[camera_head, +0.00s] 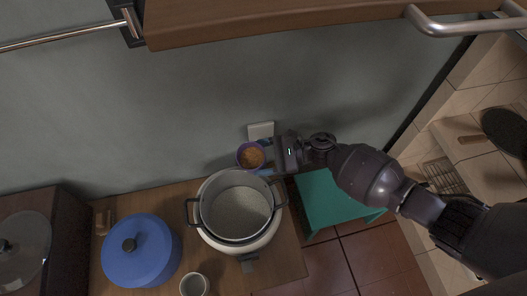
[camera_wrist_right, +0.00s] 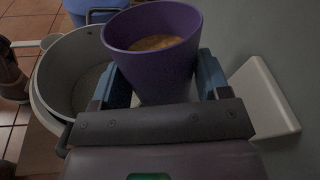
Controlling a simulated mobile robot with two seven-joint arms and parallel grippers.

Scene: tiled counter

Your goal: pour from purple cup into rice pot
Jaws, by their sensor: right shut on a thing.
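The purple cup (camera_head: 243,161) holds something orange-brown and is upright in the head view. My right gripper (camera_head: 268,158) is shut on it. In the right wrist view the cup (camera_wrist_right: 155,70) stands between the two blue fingers of the gripper (camera_wrist_right: 155,88). The rice pot (camera_head: 221,238), white with dark side handles, sits on the wooden counter just below and left of the cup in the head view. My left gripper is not in view.
A blue lidded pot (camera_head: 152,262) and a small pale cup (camera_head: 204,285) stand left of the rice pot. A white wall plate (camera_head: 261,131) is close behind my right gripper. A green stool (camera_head: 335,205) stands right of the counter. A wooden cabinet (camera_head: 280,18) hangs above.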

